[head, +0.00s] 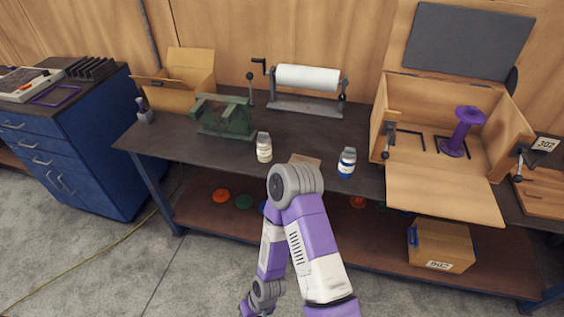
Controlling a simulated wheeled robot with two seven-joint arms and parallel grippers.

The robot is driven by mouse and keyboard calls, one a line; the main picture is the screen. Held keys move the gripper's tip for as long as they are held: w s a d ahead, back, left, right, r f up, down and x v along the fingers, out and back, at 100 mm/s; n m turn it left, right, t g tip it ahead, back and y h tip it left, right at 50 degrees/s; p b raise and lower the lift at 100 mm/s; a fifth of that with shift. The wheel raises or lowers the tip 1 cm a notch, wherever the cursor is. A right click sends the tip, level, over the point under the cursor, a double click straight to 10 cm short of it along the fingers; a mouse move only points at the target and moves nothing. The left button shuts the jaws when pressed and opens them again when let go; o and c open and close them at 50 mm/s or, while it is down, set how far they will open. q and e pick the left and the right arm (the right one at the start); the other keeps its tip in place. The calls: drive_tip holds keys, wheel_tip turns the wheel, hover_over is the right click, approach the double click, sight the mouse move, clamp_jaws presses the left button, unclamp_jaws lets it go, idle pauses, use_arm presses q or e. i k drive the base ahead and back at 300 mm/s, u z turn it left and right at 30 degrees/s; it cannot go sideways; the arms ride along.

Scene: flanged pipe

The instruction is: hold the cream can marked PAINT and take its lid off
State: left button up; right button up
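A small cream can (264,151) with a grey top stands upright on the dark workbench (222,152), left of centre. It has a label, too small to read. A second small can (347,166), white and blue with a grey top, stands upright farther right. The lids look seated on both, though detail is small. One of my arms, purple, white and grey, rises from the bottom edge, bends in front of the bench and drops back down to the lower left. My other arm is not in view. Neither can is being touched.
A green metal fixture (226,118) and an open cardboard box (187,80) stand at the left. A paper roll on a cranked stand (306,80) is behind the cans. An open wooden box (505,112) holding a purple spool (464,130) fills the right.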

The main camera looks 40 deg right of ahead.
sight(263, 150)
drive_tip(key=z, duration=1.1)
